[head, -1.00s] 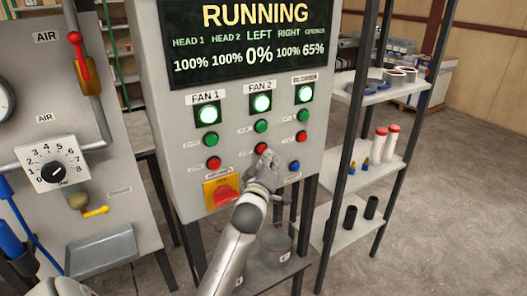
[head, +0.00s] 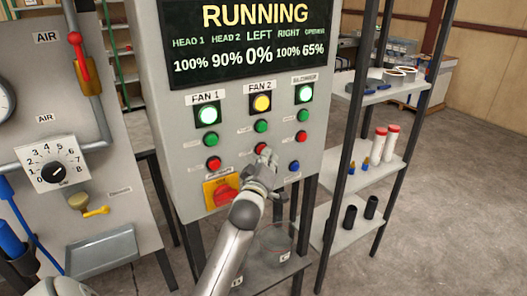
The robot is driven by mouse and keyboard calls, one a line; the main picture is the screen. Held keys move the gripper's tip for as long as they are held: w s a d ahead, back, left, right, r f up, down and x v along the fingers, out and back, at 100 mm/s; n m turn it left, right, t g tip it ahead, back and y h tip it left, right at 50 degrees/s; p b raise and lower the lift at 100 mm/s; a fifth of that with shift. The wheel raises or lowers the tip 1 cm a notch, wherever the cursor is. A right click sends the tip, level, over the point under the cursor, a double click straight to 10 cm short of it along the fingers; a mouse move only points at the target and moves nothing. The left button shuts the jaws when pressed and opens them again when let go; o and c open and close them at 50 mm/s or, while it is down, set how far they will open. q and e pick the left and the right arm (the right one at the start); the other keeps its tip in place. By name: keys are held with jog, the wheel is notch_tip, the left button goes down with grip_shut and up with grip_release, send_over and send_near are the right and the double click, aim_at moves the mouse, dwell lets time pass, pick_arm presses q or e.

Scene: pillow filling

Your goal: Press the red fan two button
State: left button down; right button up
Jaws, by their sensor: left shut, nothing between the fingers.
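The control panel (head: 185,140) has a column labelled FAN 2 with a lamp (head: 262,103) lit yellow, a green button (head: 261,126) and a red fan two button (head: 260,148) below it. My left gripper (head: 263,158) is shut and empty. Its fingertips are at the lower edge of the red fan two button and cover part of it. I cannot tell whether they touch it. My right gripper is not in view.
The screen (head: 250,40) reads RUNNING, with HEAD 2 at 90%. A shelf rack (head: 345,185) stands to the right.

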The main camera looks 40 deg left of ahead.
pick_arm(q)
jog(key=shift+s+d, duration=0.4)
jog(key=shift+d, duration=0.45)
jog(key=shift+s+d+p, duration=0.1)
jog(key=shift+s+d, duration=0.2)
jog(key=shift+d, duration=0.45)
jog(key=shift+s+d+p, duration=0.15)
jog(key=shift+s+d, duration=0.2)
jog(key=shift+d, duration=0.45)
jog(key=shift+s+d+p, duration=0.1)
jog(key=shift+s+d, duration=0.2)
jog(key=shift+d, duration=0.45)
jog(key=shift+f, duration=0.1)
